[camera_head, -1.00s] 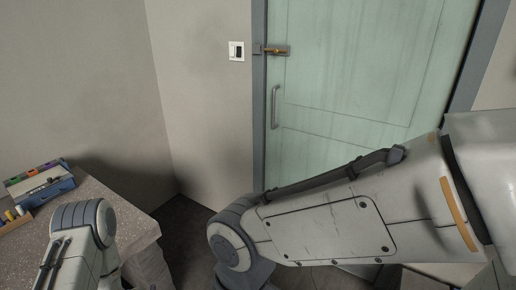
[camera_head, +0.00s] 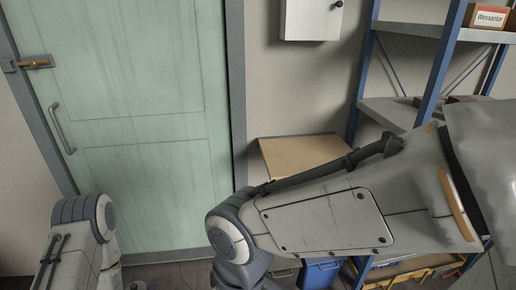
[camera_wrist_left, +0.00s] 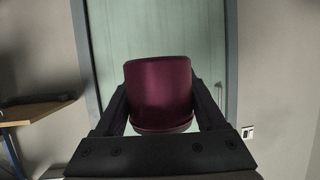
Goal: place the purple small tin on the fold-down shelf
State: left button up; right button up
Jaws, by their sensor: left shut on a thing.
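The purple small tin (camera_wrist_left: 158,88) shows dark red-purple in the left wrist view, between the two black fingers. My left gripper (camera_wrist_left: 160,100) is shut on it. In the head view my left arm comes in at the lower left, and the tin is not clearly seen there. The fold-down shelf (camera_head: 298,152) is a bare light-wood board on the wall right of the door, partly hidden by my right arm. A wooden board (camera_wrist_left: 35,111) at the left of the left wrist view looks like the same shelf, apart from the tin. My right gripper is out of view.
A green door (camera_head: 130,120) fills the left of the head view. A white wall box (camera_head: 310,18) hangs above the shelf. A blue-post rack (camera_head: 436,62) with boxes stands to the right. A blue bin (camera_head: 320,273) is low down. My right arm crosses the lower right.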

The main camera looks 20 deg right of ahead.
aim_at(324, 156)
jog(key=z, duration=1)
jog(key=i, duration=0.55)
jog(key=z, duration=0.45)
